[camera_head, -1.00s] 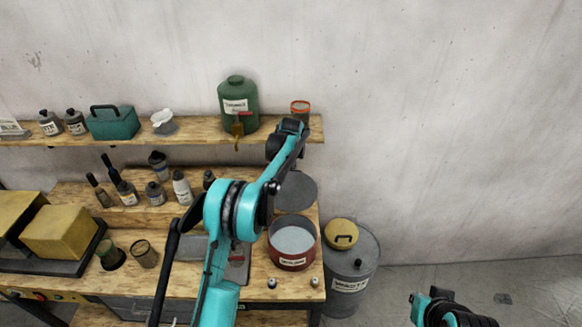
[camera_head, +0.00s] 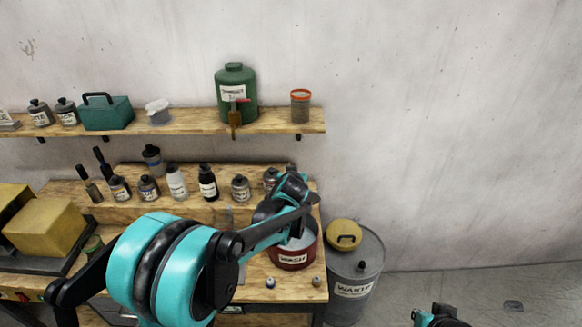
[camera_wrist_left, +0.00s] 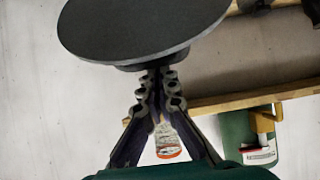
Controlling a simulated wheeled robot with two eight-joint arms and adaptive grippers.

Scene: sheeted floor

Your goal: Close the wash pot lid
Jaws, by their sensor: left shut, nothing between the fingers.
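The wash pot (camera_head: 293,257) is a dark red pot with a white label and pale grey contents, at the bench's right end. Its mouth is partly visible below my left arm, so it is not fully covered. The lid is a dark round disc (camera_wrist_left: 140,28) at the top of the left wrist view. In the head view my arm hides most of it. My left gripper (camera_wrist_left: 160,76) is shut and empty, its fingertips at the lid's near edge; contact cannot be told. My right gripper (camera_head: 437,317) shows only partly at the bottom edge; its jaws are unclear.
Several bottles stand behind on a raised ledge. The upper shelf (camera_head: 180,124) holds a green container (camera_head: 236,95) and an orange-rimmed jar (camera_head: 300,106). Two small knobs lie before the pot.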

